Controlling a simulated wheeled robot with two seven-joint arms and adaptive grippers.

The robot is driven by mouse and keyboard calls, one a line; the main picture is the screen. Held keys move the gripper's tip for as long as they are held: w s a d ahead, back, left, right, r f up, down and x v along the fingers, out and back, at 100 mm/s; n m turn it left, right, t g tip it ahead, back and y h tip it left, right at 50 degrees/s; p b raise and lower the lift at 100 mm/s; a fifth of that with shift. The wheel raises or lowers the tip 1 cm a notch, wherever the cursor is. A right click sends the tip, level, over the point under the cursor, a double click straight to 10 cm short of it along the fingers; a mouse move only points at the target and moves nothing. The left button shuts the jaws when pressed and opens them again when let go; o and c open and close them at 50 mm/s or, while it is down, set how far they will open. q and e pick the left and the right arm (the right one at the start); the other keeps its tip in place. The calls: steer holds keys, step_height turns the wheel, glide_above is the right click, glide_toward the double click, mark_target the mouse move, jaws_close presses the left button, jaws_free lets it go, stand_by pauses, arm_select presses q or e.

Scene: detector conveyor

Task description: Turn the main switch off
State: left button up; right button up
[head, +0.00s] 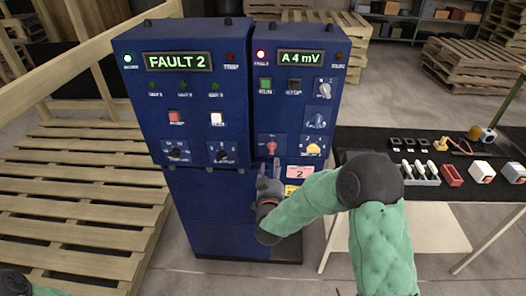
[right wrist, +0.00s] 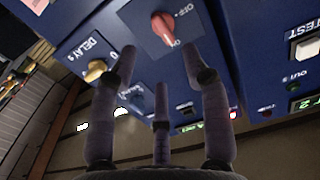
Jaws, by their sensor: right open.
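The main switch is a red rotary knob (head: 271,147) low on the right-hand blue cabinet front in the head view. In the right wrist view the red knob (right wrist: 168,27) shows close up, with an OFF label beside it. My right gripper (head: 269,170) is just below the knob in the head view, fingers pointing up at the panel. In the right wrist view my right gripper (right wrist: 160,62) has its fingers spread and empty, with the knob beyond the fingertips and apparently untouched. My left gripper does not show.
The cabinet displays read FAULT 2 (head: 178,62) and A 4 mV (head: 299,57). A yellow dial (head: 313,150) sits right of the red knob. A black table (head: 440,193) with small parts stands at right. Wooden pallets (head: 75,205) lie at left.

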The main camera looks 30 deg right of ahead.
mark_target(272, 148)
steer(key=b+x, duration=0.1)
steer(key=x, duration=0.8)
steer(key=shift+b, duration=0.4)
steer(key=shift+w, duration=0.1)
steer(key=c, duration=0.9)
